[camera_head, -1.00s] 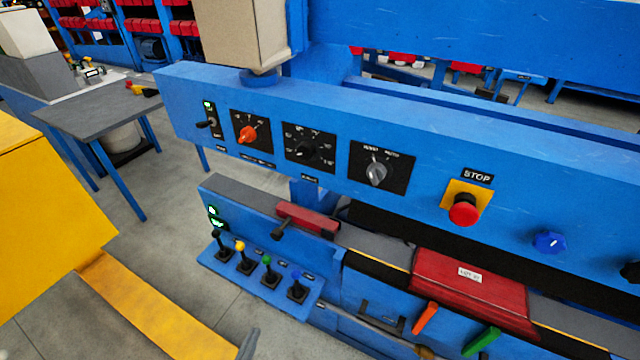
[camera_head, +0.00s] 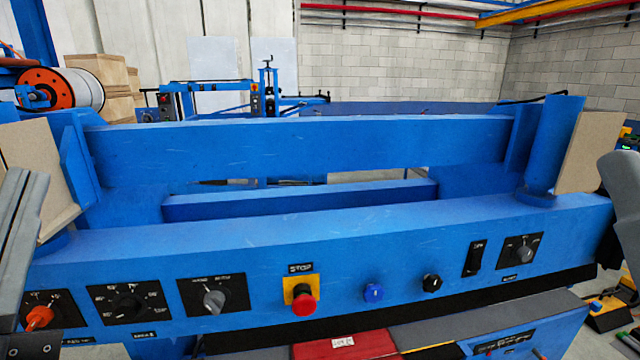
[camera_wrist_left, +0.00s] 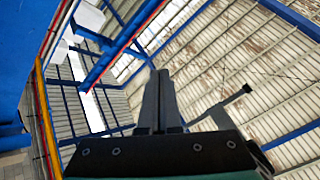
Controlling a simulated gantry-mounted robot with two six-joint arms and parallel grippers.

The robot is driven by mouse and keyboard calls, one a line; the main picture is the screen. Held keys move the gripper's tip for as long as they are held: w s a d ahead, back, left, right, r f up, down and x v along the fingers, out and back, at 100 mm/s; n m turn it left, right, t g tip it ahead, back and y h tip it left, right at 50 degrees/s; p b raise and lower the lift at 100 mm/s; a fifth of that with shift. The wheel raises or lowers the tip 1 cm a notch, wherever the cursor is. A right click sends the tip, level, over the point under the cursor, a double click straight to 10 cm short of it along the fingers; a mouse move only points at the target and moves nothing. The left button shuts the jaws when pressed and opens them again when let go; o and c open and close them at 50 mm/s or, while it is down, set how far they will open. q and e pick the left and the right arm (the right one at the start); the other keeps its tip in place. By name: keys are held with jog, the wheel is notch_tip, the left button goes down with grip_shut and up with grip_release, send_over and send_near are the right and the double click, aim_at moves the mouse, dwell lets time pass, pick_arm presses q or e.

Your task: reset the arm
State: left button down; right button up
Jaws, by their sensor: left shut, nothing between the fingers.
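My left gripper (camera_head: 28,174) stands at the left edge of the head view, fingers pointing up, in front of the left end of the blue machine panel. In the left wrist view its two dark fingers (camera_wrist_left: 160,75) are together with nothing between them, against the roof. A grey rounded piece of my right arm (camera_head: 624,200) shows at the right edge; no right fingers are visible.
The blue panel (camera_head: 400,245) spans the front. It carries an orange knob (camera_head: 38,317), a black dial (camera_head: 127,304), a grey selector (camera_head: 214,299), a red stop button (camera_head: 304,303), a blue button (camera_head: 373,292) and a black knob (camera_head: 431,283). A red block (camera_head: 345,346) lies below.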

pick_arm(q)
jog(key=s+d+r+n+t+h, duration=0.1)
jog(key=s+d+r+n+h, duration=0.25)
jog(key=h, duration=0.35)
notch_tip(320, 180, up, 37)
jog(key=w+n+p, duration=0.1)
jog(key=p, duration=3.7)
jog(key=shift+d+h, duration=0.3)
jog(key=shift+d, duration=0.1)
jog(key=shift+f, duration=0.1)
